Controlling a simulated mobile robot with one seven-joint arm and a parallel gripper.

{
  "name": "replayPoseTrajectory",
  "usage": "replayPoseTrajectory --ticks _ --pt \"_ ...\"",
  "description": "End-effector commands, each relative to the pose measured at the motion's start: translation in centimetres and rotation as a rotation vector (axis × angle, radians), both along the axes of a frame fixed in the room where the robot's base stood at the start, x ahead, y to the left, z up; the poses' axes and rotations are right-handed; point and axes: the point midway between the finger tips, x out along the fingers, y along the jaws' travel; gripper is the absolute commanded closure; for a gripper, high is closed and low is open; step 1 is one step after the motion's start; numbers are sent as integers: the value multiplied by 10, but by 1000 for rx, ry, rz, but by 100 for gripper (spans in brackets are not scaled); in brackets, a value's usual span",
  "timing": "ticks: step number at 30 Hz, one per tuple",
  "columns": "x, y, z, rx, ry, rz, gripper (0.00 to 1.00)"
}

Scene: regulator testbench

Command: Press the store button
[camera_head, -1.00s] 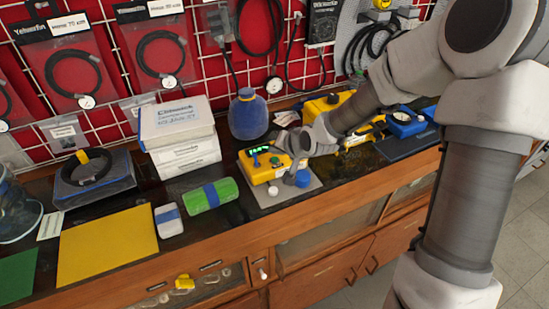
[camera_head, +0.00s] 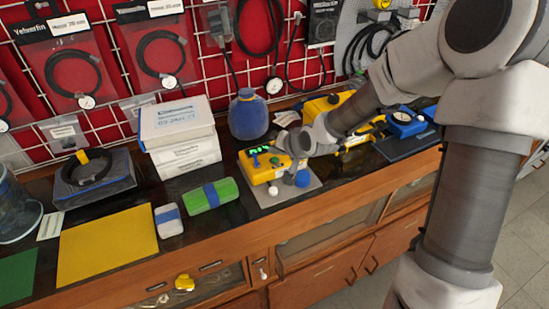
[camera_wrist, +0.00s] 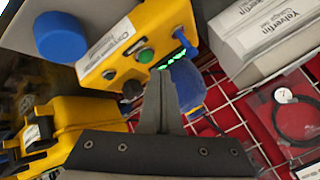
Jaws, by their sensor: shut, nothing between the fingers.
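The yellow tester box (camera_head: 256,165) stands on a grey plate on the bench. It has a lit green display (camera_head: 262,149) and small buttons on its face. In the wrist view the box (camera_wrist: 150,25) shows a round green button (camera_wrist: 146,56) and a dark round knob or button (camera_wrist: 132,89). I cannot read which one is the store button. My gripper (camera_wrist: 160,75) is shut and empty, its tips close to the box's button face. I cannot tell if they touch it.
A blue round cap (camera_head: 303,178) sits beside the box on the plate, and a white knob (camera_head: 272,190) is at its front. A blue jar (camera_head: 248,115) stands behind. Another yellow device (camera_head: 325,104) is behind my gripper.

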Motion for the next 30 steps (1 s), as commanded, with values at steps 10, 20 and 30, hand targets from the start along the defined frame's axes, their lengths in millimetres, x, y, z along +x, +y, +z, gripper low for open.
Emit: replayPoseTrajectory --ticks 10,20,30 --pt "0 0 -2 0 0 0 100" --pt "0 0 -9 -1 0 1 100" --pt "0 0 -10 0 0 0 100"
